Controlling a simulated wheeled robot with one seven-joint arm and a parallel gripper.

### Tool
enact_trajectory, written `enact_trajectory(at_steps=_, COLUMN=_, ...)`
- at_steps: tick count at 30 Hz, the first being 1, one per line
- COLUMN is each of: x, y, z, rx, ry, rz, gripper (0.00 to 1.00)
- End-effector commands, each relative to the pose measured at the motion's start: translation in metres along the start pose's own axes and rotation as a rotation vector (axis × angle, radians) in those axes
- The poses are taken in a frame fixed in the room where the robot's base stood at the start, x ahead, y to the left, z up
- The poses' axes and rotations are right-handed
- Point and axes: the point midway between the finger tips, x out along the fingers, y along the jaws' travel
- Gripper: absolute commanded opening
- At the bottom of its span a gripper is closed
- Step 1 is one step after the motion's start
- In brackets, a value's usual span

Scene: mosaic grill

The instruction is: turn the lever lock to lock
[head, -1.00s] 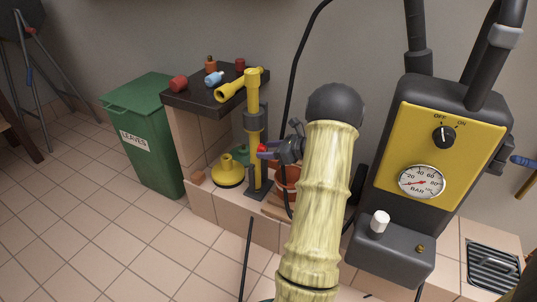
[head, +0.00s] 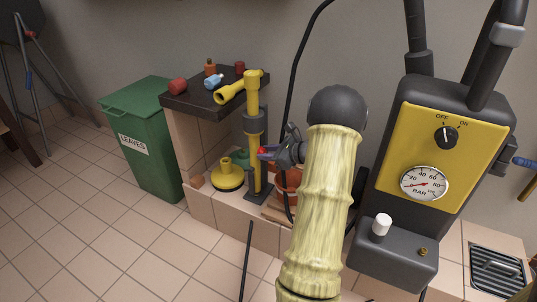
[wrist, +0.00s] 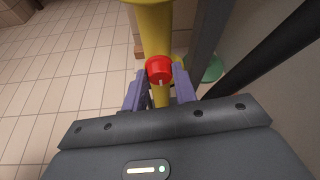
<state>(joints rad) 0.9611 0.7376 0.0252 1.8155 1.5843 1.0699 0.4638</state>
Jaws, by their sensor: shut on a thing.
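A red round knob (wrist: 159,70) with a small white mark sits on a yellow upright post, and I take it for the lever lock. In the wrist view the purple fingers of my gripper (wrist: 160,82) stand on either side of it, shut on it. In the head view my gripper (head: 272,153) reaches the yellow post (head: 253,95) from the right, and only a small bit of red (head: 262,151) shows at its fingertips. My arm hides part of the scene behind it. I cannot tell the lock's exact turn.
A green leaves bin (head: 150,150) stands left of a brick counter with a dark top (head: 185,103) holding several small items. A yellow pressure washer (head: 435,150) with a gauge stands close on the right. A black hose (head: 292,75) hangs behind.

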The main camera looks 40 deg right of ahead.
Motion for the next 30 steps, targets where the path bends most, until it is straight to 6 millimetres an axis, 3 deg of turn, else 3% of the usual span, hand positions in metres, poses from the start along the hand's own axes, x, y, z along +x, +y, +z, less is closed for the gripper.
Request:
enact_trajectory(at_steps=9, x=0.002, y=0.0005, z=-0.0011, rx=-0.2, ry=-0.003, rz=-0.086, gripper=0.05)
enact_trajectory(at_steps=20, x=0.0008, y=-0.0003, z=0.0016, rx=-0.218, ry=-0.002, rz=-0.094, gripper=0.05)
enact_trajectory(at_steps=21, x=0.0008, y=-0.0003, z=0.0016, rx=-0.218, ry=-0.002, rz=-0.094, gripper=0.34)
enact_trajectory(at_steps=23, x=0.0007, y=-0.0002, z=0.0014, rx=-0.217, ry=-0.002, rz=-0.094, gripper=0.45)
enact_trajectory(at_steps=24, x=0.0006, y=-0.0001, z=0.0012, rx=-0.217, ry=-0.002, rz=-0.093, gripper=0.5)
enact_trajectory(at_steps=30, x=0.0008, y=0.0008, z=0.0008, rx=-0.217, ry=-0.001, rz=-0.091, gripper=0.5)
